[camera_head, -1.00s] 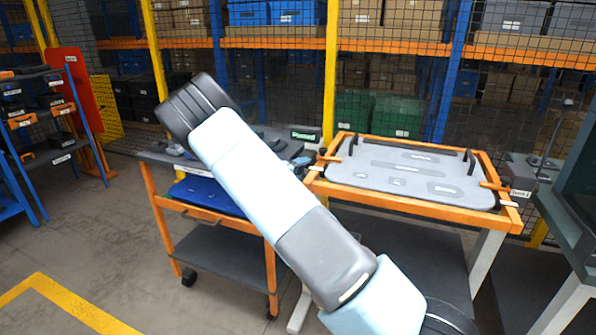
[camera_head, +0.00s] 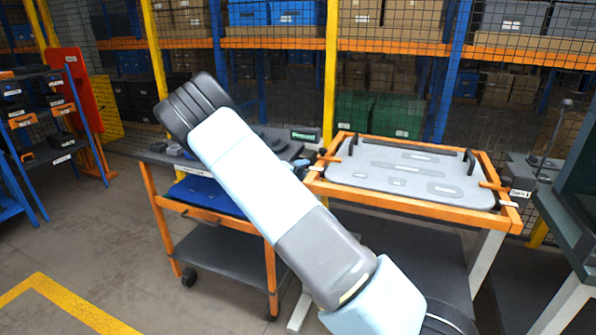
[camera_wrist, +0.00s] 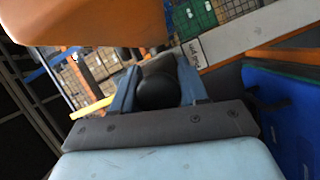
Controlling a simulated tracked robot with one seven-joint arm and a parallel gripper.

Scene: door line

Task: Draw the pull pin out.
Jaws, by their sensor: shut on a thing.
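In the wrist view, the two blue-grey fingers of my gripper (camera_wrist: 158,82) are closed on the sides of a round black knob (camera_wrist: 157,92), which I take to be the head of the pull pin. The pin's shank is hidden, so I cannot tell how far it sits in its hole. In the head view, a small blue part of my gripper (camera_head: 301,164) shows past my arm, at the left end of the orange-framed table (camera_head: 410,208). The held knob is not clearly visible there.
A grey panel (camera_head: 372,177) with black handles lies in the orange frame. A cart (camera_head: 215,213) with a blue item stands left of it. An orange part (camera_wrist: 85,22) fills the wrist view's upper left; a blue surface (camera_wrist: 285,115) is at right. Floor at left is clear.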

